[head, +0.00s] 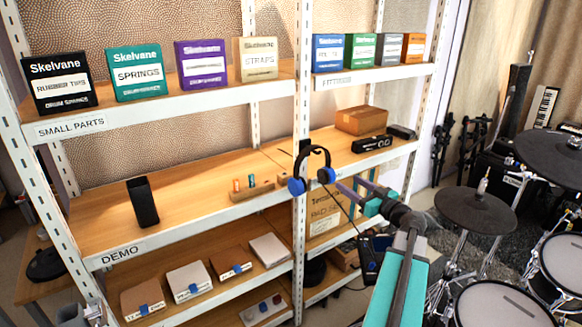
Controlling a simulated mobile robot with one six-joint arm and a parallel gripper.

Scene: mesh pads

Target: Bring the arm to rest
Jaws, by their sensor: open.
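My arm comes in from the lower right, with a teal link (398,285) and a dark joint bending up and to the left. My gripper (345,190) is at its end, in front of the shelf's middle upright. It is open, and I see nothing held between its fingers. Black headphones (316,150) with blue ear cups hang at the upright, just left of my gripper. I cannot tell whether the fingers touch the right ear cup.
The shelf rack (299,130) holds several labelled boxes on top. A black holder (143,202) and a wooden block (250,190) stand on the middle shelf, with bare board around them. A cabled black device (369,262) hangs left of my arm. Drums and cymbals (477,209) crowd the right.

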